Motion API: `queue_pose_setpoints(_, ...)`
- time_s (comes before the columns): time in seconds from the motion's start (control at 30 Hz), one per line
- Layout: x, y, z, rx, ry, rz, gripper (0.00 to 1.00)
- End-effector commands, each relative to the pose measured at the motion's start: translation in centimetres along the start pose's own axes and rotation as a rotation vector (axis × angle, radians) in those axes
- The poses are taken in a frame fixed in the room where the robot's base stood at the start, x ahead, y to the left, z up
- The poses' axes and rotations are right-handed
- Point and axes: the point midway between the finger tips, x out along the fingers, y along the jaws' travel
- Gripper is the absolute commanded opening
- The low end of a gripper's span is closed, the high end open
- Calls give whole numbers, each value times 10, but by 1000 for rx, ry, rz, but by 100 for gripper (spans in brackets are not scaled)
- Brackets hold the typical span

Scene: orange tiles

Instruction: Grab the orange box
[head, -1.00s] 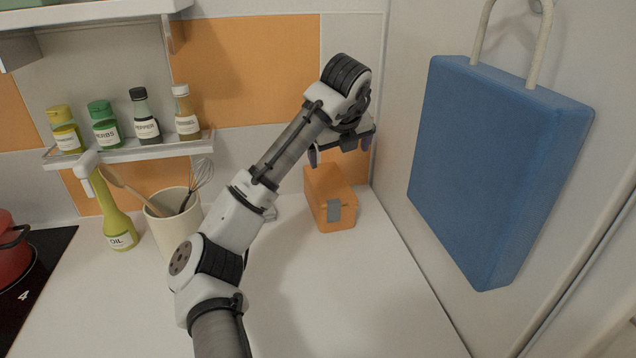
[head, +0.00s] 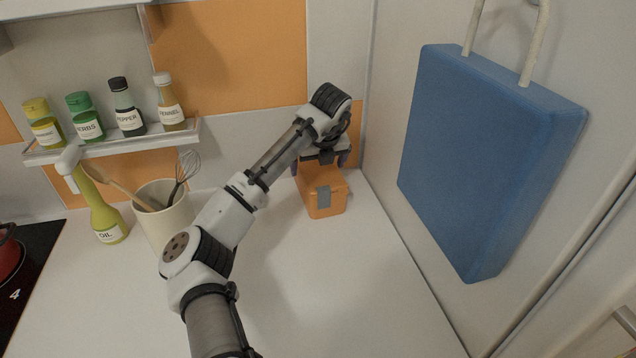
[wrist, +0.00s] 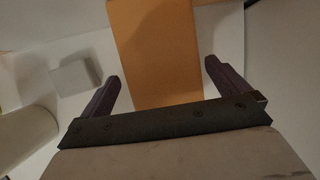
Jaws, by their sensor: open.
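The orange box (head: 322,197) stands on the white counter in the back right corner, with a grey patch on its front. In the wrist view the orange box (wrist: 155,50) runs up from between my fingers to the top edge. My gripper (head: 322,165) is at the box's top, pointing down, in the head view. In the wrist view my gripper (wrist: 162,72) is open, with one purple finger on each side of the box and a gap visible on both sides. My gripper hides part of the box's top.
A utensil pot (head: 163,215) and an oil bottle (head: 103,215) stand left of my arm. A spice shelf (head: 115,142) is on the back wall. A blue bag-like panel (head: 480,160) hangs on the right. A small grey block (wrist: 76,77) lies beside the box. The front counter is clear.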

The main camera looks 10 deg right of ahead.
Motion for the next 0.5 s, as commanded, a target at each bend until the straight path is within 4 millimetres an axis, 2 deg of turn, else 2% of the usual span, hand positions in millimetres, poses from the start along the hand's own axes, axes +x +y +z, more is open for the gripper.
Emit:
queue_pose_setpoints(0.23,32,-2,2,-2,2,1,100)
queue_pose_setpoints(0.5,37,-2,1,-1,0,0,100)
